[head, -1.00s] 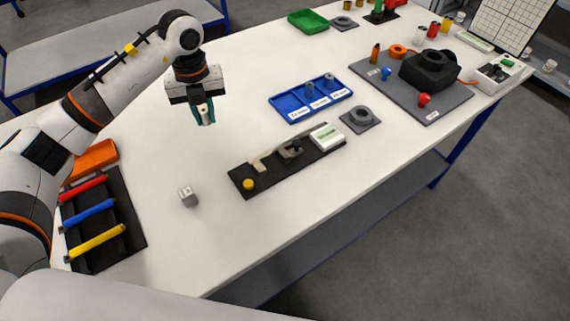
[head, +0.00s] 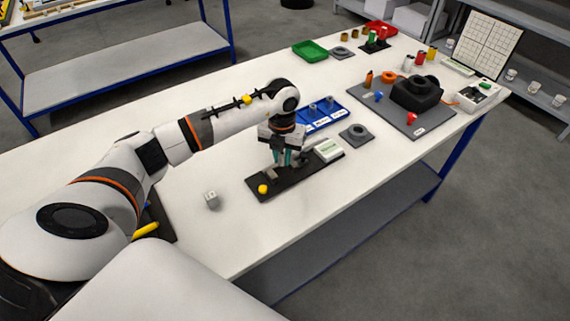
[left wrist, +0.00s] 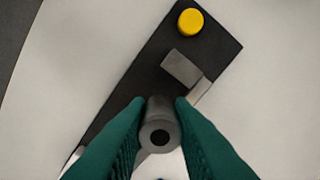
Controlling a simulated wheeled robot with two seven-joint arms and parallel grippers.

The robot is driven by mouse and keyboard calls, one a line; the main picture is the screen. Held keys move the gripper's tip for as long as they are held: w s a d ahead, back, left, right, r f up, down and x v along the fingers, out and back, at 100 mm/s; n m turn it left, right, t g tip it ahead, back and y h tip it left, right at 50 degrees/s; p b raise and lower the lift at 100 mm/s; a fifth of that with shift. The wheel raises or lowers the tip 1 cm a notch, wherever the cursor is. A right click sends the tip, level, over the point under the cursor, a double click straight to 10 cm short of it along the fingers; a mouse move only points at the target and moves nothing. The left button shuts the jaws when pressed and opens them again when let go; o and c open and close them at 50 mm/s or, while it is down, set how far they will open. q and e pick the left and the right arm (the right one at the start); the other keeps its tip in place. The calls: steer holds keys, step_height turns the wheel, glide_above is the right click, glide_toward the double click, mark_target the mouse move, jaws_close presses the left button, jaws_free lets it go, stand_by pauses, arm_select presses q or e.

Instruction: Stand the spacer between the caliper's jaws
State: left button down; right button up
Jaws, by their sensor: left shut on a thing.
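My left gripper (head: 284,162) is over the caliper's black base (head: 284,188) in the head view. In the left wrist view its green fingers (left wrist: 160,115) are shut on the spacer (left wrist: 158,128), a grey cylinder with a dark central hole. The spacer is over the base, close to the caliper's grey jaw block (left wrist: 182,68). The gap between the jaws is partly hidden by the gripper, and I cannot tell whether the spacer touches the base. A yellow knob (head: 263,189) and a white display box (head: 328,150) sit at the base's ends. My right gripper is not in view.
A blue tray (head: 341,113) with grey cylinders stands just behind my gripper. A grey plate with a ring (head: 356,133) lies right of the display box. A small grey cube (head: 211,199) lies left of the base. The table's front edge is clear.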

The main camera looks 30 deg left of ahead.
mark_target(282, 164)
arm_select(q)
steer(key=shift+s+f, duration=0.1)
steer(key=shift+f, duration=0.5)
step_height(282, 164, down, 3)
steer(key=shift+r+p, duration=0.1)
steer(key=shift+p, duration=0.35)
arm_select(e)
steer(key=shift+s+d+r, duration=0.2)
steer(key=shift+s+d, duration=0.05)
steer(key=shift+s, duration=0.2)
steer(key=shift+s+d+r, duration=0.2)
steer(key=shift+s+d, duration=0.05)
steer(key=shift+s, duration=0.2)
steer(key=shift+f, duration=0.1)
arm_select(q)
steer(key=c, duration=1.5)
jaws_free()
steer(key=shift+c, duration=0.2)
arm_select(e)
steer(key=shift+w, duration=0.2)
